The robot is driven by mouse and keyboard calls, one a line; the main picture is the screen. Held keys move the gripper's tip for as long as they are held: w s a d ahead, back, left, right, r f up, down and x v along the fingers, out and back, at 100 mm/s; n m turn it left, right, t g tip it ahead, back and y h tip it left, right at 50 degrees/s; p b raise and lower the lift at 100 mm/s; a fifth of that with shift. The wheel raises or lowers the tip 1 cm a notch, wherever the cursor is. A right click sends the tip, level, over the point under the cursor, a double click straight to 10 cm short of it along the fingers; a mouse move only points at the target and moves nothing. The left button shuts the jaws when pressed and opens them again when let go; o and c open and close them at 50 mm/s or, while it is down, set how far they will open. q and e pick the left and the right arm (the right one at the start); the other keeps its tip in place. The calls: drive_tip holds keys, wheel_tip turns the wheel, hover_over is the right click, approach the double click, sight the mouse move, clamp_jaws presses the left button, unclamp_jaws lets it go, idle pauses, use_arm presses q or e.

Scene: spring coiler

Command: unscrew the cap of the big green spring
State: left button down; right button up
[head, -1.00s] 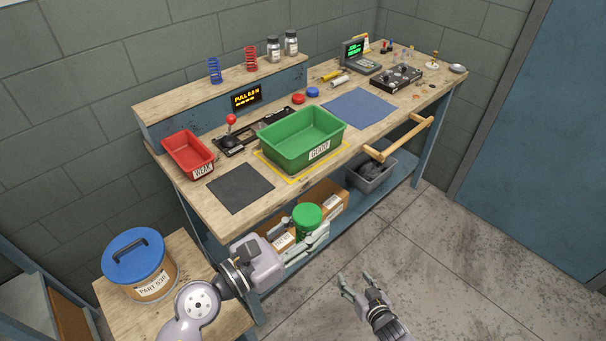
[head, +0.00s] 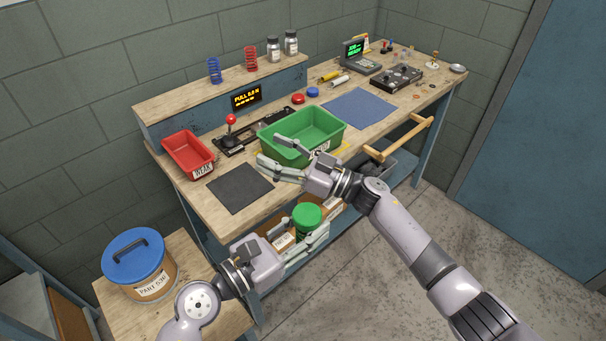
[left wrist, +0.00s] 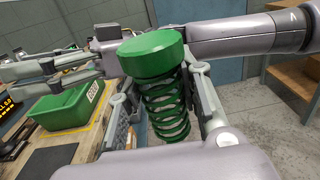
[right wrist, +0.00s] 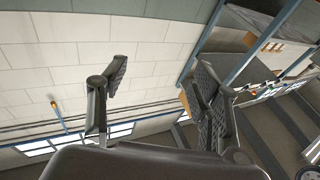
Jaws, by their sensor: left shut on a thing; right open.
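The big green spring (left wrist: 165,105) stands roughly upright with its green cap (left wrist: 152,53) on top in the left wrist view. In the head view the green cap (head: 307,215) shows, with most of the coils hidden. My left gripper (head: 303,238) is shut on the spring below the cap, in front of the bench's near edge. My right gripper (head: 272,158) is open and empty, beyond the cap and near the green bin. In the left wrist view my right gripper (left wrist: 45,70) lies left of the cap, apart from it. Its open fingers also show in the right wrist view (right wrist: 160,85).
The green bin (head: 315,145), red bin (head: 187,152), dark mat (head: 240,188) and blue mat (head: 360,107) lie on the bench. A blue-lidded tub (head: 138,270) stands at lower left. A wooden rail (head: 400,140) juts from the bench front. Floor at right is clear.

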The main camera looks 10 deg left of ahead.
drive_tip(key=s+a+r+n+g+h, duration=0.2)
drive_tip(key=s+a+r+n+g, duration=0.3)
drive_tip(key=s+r+n+g, duration=0.3)
wheel_tip(320, 180, up, 2)
drive_tip(key=t+h, duration=0.3)
drive_tip(key=h, duration=1.5)
hover_over(304, 213)
drive_tip(key=shift+s+a, duration=0.2)
drive_tip(key=shift+a, duration=0.1)
drive_tip(key=shift+w+d, duration=0.1)
drive_tip(key=shift+d, duration=0.15)
drive_tip(key=shift+f, duration=3.9)
